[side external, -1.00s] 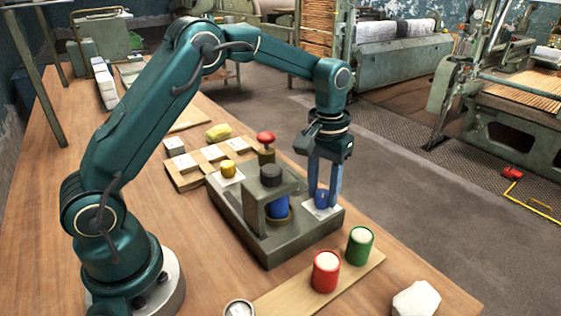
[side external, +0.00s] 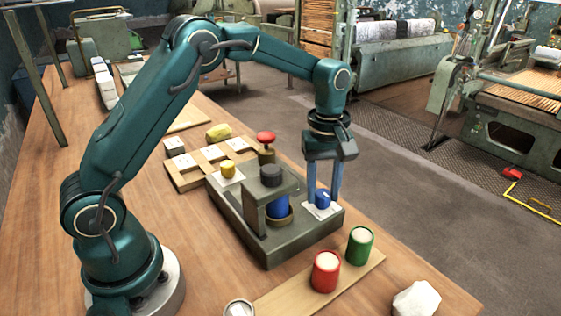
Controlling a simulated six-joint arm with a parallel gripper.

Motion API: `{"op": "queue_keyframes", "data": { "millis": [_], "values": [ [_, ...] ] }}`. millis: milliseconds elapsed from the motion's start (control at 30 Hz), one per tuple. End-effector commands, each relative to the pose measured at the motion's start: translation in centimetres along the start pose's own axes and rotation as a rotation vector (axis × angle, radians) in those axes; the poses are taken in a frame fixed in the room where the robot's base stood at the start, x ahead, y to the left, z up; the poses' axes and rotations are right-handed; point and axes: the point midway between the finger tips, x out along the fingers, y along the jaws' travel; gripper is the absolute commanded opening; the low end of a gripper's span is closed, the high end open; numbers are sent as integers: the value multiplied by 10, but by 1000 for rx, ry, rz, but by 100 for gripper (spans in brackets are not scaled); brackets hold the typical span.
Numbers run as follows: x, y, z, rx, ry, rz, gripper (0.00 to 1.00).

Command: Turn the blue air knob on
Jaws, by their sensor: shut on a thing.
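The blue air knob (side external: 322,198) sits on a small white plate (side external: 318,210) at the right end of a grey-green fixture base (side external: 290,243). My gripper (side external: 323,192) points straight down over it, with one blue finger on each side. It is shut on the knob, and the fingers hide part of its sides. Any on or off marks on the plate are too small to read.
Red (side external: 325,271) and green (side external: 360,246) cups stand in front. A wooden tray (side external: 185,184) lies behind.

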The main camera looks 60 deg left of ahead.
Motion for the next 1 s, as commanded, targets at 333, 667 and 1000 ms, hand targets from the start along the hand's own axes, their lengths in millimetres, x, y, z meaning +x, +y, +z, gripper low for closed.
{"op": "queue_keyframes", "data": {
  "millis": [333,667,1000],
  "values": [
    [-2,0,0,-60,4,3,0],
    [-2,0,-1,-61,4,3,0],
    [-1,0,0,-59,2,1,72]
  ]
}}
